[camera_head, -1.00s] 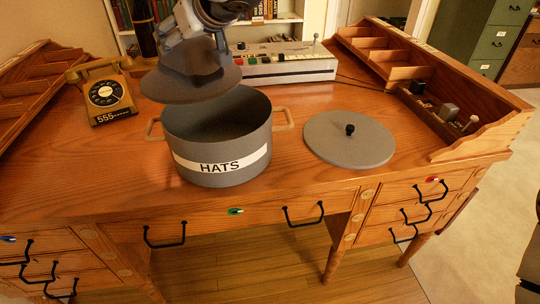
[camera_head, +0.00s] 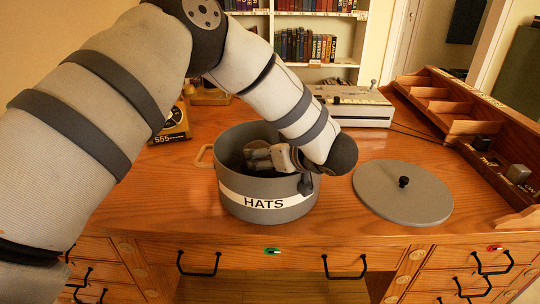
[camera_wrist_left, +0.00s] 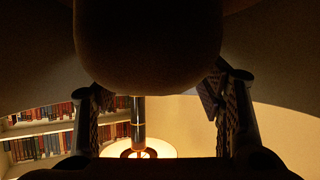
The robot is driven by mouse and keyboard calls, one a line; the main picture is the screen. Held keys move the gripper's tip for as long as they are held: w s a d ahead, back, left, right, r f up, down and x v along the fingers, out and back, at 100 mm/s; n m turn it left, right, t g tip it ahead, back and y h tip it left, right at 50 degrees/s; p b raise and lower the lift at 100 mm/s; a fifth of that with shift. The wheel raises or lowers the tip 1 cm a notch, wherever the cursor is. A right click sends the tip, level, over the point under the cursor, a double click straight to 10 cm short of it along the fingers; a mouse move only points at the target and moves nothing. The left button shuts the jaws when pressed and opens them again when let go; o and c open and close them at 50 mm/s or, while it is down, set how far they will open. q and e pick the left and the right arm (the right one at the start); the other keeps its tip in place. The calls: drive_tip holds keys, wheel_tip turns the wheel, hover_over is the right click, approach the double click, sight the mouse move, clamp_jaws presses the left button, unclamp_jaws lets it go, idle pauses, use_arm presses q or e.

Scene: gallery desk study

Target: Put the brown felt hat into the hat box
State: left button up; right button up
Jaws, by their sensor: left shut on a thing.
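The grey hat box (camera_head: 240,207) with its HATS label stands upright and open on the desk. My left arm reaches over it from the left and bends down, with the left gripper (camera_head: 258,158) inside its mouth. How the hat sits against the box floor cannot be seen. My right gripper is not in view.
The grey lid (camera_head: 420,206) with a black knob lies flat on the desk right of the box. A grey control panel (camera_head: 350,108) stands behind, and wooden compartments (camera_head: 460,115) line the right edge.

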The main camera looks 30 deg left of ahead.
use_arm(q)
drive_tip(key=shift+f, duration=0.35)
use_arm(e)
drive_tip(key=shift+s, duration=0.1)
use_arm(q)
drive_tip(key=o, duration=1.4)
drive_tip(key=shift+c, duration=0.2)
drive_tip(key=shift+r, duration=0.1)
drive_tip(key=v, duration=1.2)
drive_tip(key=shift+p, duration=0.45)
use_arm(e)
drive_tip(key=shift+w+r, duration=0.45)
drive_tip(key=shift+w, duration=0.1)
